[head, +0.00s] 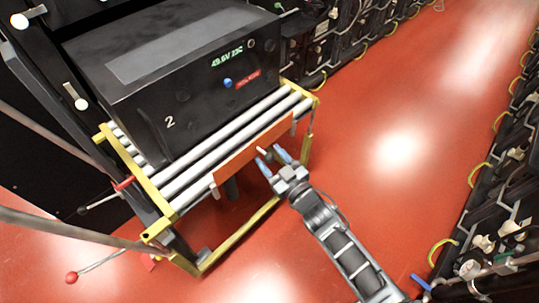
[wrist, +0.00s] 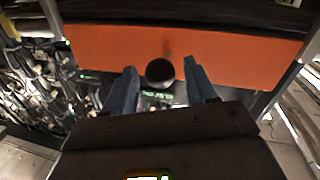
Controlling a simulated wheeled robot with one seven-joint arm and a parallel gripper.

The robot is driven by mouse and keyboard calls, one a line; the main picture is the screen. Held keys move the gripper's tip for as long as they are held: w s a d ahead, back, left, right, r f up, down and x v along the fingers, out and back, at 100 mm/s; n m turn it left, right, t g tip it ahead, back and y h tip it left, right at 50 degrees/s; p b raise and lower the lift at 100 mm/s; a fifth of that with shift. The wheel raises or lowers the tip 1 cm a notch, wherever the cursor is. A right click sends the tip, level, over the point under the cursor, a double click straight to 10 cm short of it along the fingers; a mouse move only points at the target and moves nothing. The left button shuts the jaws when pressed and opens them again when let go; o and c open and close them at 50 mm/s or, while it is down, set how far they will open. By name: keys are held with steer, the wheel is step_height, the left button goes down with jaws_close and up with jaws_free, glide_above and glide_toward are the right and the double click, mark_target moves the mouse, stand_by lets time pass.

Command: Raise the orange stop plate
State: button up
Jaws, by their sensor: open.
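The orange stop plate (head: 252,152) runs along the front edge of the roller cart, below the level of the roller tops. In the wrist view the plate (wrist: 105,45) spans the upper part of the picture. A dark round knob (wrist: 160,72) stands out from its lower middle. My gripper (head: 271,157) is open in front of the plate, its blue fingers pointing at it. In the wrist view the fingers of my gripper (wrist: 166,82) lie on either side of the knob, with gaps between. Whether the fingertips reach past the knob cannot be told.
A black battery box (head: 185,75) marked 2 sits on the rollers (head: 190,178) behind the plate. The yellow-framed cart has a red-knobbed lever (head: 72,277) at lower left. Battery racks (head: 500,190) line the right side. The red floor (head: 400,150) between is clear.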

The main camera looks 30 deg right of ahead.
steer(key=s, duration=0.6)
steer(key=shift+s+d, duration=0.3)
steer(key=shift+d, duration=0.1)
steer(key=s+r+m+h, duration=0.1)
steer(key=s+r, duration=0.2)
steer(key=s, duration=1)
steer(key=s+r+m+g+h, duration=0.1)
steer(key=s+r+m+g, duration=0.1)
steer(key=s+r, duration=1.7)
steer(key=shift+s+a+r+m+g, duration=0.15)
steer(key=shift+s+a+m+g, duration=0.2)
steer(key=shift+s+g, duration=0.2)
